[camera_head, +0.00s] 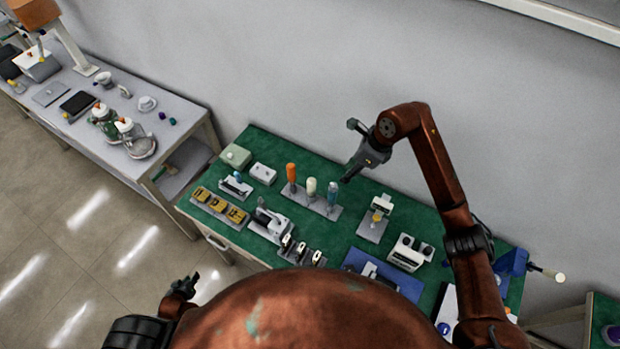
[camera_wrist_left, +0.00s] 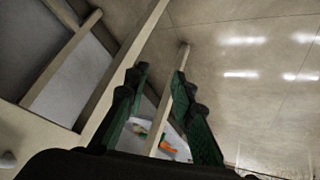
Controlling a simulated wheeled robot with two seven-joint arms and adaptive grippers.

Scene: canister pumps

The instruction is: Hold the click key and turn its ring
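I cannot tell which thing is the click key; no ring can be made out. My right gripper (camera_head: 346,178) is above the bench, just right of the blue-handled tool and apparently apart from it. Its fingers are too small to tell open or shut. My left gripper (camera_head: 183,286) is low, in front of the bench and away from the tools. The left wrist view shows its fingers (camera_wrist_left: 160,74) apart with nothing between them.
The green bench (camera_head: 262,142) also carries yellow blocks (camera_head: 218,205), a grey device (camera_head: 270,221), a white twin-knob unit (camera_head: 408,252) and a blue tray (camera_head: 364,261). A grey side table (camera_head: 180,106) stands left. Open floor (camera_head: 90,240) lies front left.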

